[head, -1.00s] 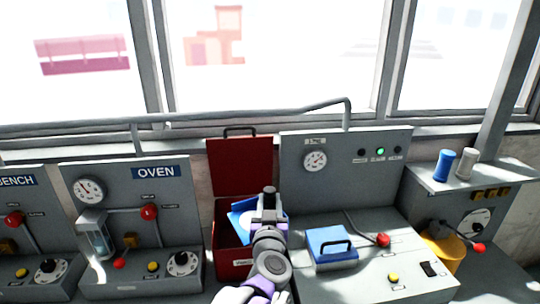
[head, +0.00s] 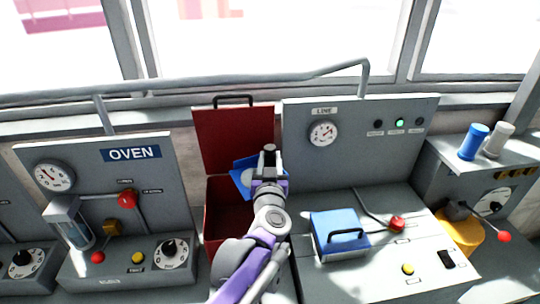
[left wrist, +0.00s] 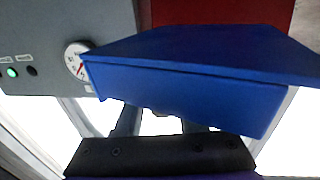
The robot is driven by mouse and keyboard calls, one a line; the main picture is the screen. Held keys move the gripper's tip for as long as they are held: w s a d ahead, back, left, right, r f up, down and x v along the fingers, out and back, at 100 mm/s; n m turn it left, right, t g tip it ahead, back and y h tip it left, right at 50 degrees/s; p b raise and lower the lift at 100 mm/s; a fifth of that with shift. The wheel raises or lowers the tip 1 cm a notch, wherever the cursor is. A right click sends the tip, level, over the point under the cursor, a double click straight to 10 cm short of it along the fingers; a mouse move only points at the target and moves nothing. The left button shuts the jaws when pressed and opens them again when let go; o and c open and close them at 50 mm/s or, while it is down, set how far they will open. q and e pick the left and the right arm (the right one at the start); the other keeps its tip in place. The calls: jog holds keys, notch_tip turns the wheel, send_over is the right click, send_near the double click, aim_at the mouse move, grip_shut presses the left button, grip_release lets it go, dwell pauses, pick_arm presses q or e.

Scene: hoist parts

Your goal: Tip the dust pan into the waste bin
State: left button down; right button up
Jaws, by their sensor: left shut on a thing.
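A blue dust pan (head: 244,180) is held by my left gripper (head: 268,158), above the mouth of an open red box (head: 228,247). The pan looks tilted, and part of it is hidden behind the gripper. In the left wrist view the blue pan (left wrist: 190,85) fills the upper right, in front of the fingers. The red box has its lid (head: 232,137) raised at the back. No readable label shows whether this box is the waste bin. What lies in it is too dark to tell. My right gripper is not in view.
A grey console (head: 360,280) stands right of the box, with a blue handled block (head: 338,222) and a red knob (head: 397,223) on it. The oven panel (head: 100,160) stands left. A yellow container (head: 462,235) is at the right. A rail (head: 200,88) runs behind.

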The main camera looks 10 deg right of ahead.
pick_arm(q)
notch_tip(320, 180, down, 2)
jog(key=shift+b, duration=0.4)
jog(key=shift+a, duration=0.15)
jog(key=shift+s+a+r+n+t+p, duration=0.2)
jog(key=shift+r+n+t+p, duration=0.1)
jog(key=shift+n+p, duration=0.15)
jog(key=shift+a+n, duration=0.25)
jog(key=shift+n, duration=0.2)
jog(key=a+n, duration=0.1)
jog(key=n+t, duration=0.1)
jog(key=n, duration=0.1)
jog(key=shift+s+a+r+t+p, duration=0.2)
jog(key=shift+a+r+t+p, duration=0.1)
jog(key=shift+a+r+p, duration=0.1)
jog(key=a+n+t+y, duration=0.1)
jog(key=n, duration=0.1)
jog(key=s+a+n+y+b, duration=0.1)
jog(key=n, duration=0.1)
jog(key=shift+a+n+t, duration=0.4)
jog(key=shift+s+a+r+n+t+y+b, duration=0.15)
jog(key=shift+a+n+y, duration=0.3)
jog(key=shift+n, duration=0.3)
jog(key=shift+s+a+f+n+t+y+b, duration=0.15)
jog(key=shift+a+n+y, duration=0.25)
jog(key=shift+n, duration=0.3)
jog(key=shift+s+a+r+n+t+y+b, duration=0.15)
jog(key=shift+a+n+y, duration=0.25)
jog(key=shift+n, duration=0.35)
